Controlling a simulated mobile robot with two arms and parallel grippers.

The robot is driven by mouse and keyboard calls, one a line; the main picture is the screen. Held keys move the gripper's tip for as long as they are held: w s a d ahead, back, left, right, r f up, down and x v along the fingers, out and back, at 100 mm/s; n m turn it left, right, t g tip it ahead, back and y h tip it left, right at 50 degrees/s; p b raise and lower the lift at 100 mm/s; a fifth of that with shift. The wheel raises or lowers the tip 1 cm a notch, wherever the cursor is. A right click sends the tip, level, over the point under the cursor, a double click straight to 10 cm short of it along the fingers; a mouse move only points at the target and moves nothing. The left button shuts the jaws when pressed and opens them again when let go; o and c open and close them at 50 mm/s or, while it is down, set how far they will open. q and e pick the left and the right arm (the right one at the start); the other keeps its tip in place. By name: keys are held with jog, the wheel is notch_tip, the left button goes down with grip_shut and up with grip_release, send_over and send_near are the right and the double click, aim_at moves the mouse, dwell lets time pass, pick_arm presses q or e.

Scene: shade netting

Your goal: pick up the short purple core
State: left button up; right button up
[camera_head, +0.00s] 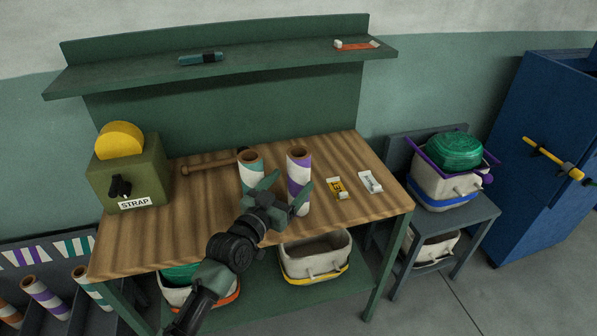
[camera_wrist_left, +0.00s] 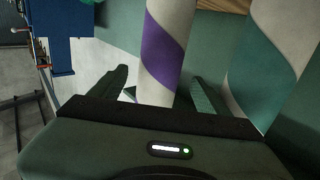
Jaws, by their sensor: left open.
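A white core with a purple spiral stripe (camera_head: 299,175) stands upright on the wooden workbench. In the left wrist view this purple core (camera_wrist_left: 167,50) shows between my two fingers. My left gripper (camera_head: 286,194) is open at the core's near side and covers part of its lower half; I cannot tell whether the fingers touch it. It holds nothing. A teal-striped core (camera_head: 251,172) stands just left, and it also shows at the right of the wrist view (camera_wrist_left: 270,65). Another purple-striped core (camera_head: 45,298) leans in the rack at lower left. My right gripper is not seen.
A green strap box (camera_head: 130,182) stands at the bench's left. A wooden mallet (camera_head: 210,164) lies behind the cores. A yellow packet (camera_head: 337,187) and a white packet (camera_head: 370,182) lie to the right. The bench front left is clear.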

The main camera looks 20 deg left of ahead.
pick_arm(q)
jog(key=x, duration=0.2)
jog(key=f+x, duration=0.1)
jog(key=x, duration=0.4)
jog(key=shift+w+d+f, duration=0.1)
jog(key=shift+w+f, duration=0.05)
jog(key=shift+w, duration=0.05)
jog(key=c, duration=1.5)
grip_shut()
